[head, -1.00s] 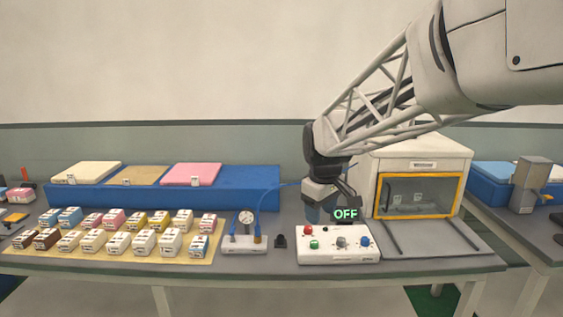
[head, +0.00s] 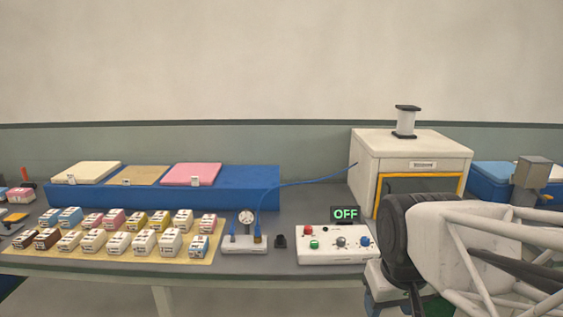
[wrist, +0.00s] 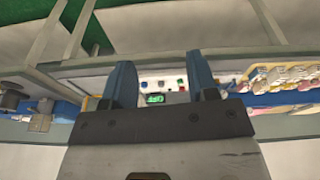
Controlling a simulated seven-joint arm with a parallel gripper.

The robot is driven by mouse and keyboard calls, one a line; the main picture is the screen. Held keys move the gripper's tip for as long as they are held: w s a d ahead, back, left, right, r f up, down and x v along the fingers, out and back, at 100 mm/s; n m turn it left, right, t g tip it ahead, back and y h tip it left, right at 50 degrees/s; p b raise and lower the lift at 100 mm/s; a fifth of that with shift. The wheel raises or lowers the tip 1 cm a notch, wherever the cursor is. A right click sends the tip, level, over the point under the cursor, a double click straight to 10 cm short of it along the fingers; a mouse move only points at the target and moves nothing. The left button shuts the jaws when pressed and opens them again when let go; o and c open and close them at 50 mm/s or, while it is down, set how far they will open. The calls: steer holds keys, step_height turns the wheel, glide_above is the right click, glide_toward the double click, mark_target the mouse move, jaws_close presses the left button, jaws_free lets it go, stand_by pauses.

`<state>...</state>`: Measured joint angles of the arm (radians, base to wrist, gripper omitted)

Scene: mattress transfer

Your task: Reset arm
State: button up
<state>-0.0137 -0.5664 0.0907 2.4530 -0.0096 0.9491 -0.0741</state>
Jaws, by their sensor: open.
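My gripper (wrist: 161,72) shows in the wrist view with its two blue fingers spread apart and nothing between them. In the head view my arm fills the lower right, folded low in front of the table; my gripper is mostly hidden or cut off there. The wrist view is upside down and shows the bench from its front side, with the control box beyond the fingers.
A white control box (head: 338,257) with coloured knobs stands near the front edge, its sign (head: 345,214) reading OFF. A white oven-like cabinet (head: 400,150) is partly hidden by my arm. A blue stand (head: 240,190) and a tray of small cartons (head: 215,240) are at left.

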steer(key=shift+m, duration=0.6)
steer(key=s, duration=0.1)
steer(key=s+f, duration=0.1)
steer(key=s, duration=0.2)
steer(key=shift+s+d+f, duration=0.15)
steer(key=shift+d+f, duration=0.2)
steer(key=shift+f, duration=0.05)
steer(key=shift+o, duration=0.4)
